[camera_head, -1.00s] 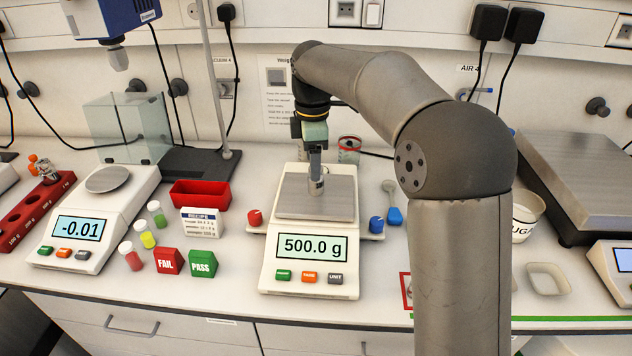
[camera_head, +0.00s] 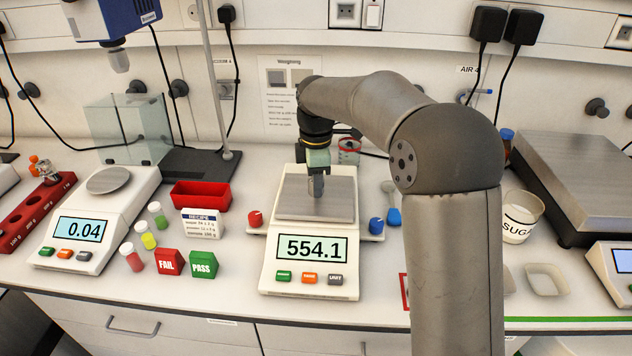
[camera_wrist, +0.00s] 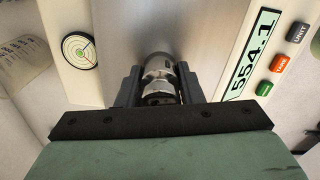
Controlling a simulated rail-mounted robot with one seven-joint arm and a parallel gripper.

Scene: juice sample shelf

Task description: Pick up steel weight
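The steel weight (camera_wrist: 160,70) is a shiny metal cylinder with a narrower knob. It stands on the metal pan (camera_head: 292,205) of the middle white scale. In the wrist view it sits between the two dark fingers of my gripper (camera_wrist: 159,85), which close in on both sides and appear to touch it. In the head view my gripper (camera_head: 316,187) points down over the pan and largely hides the weight. The scale's display (camera_head: 311,249) reads 554.1, with no unit letter showing.
A red knob (camera_head: 255,218) and a blue knob (camera_head: 376,226) flank the scale. A red tray (camera_head: 201,203), recipe card and sample vials stand to the left. A sugar tub (camera_head: 518,225) and larger scale (camera_head: 580,190) are at the right. A red-lidded jar (camera_head: 349,146) stands close behind the pan.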

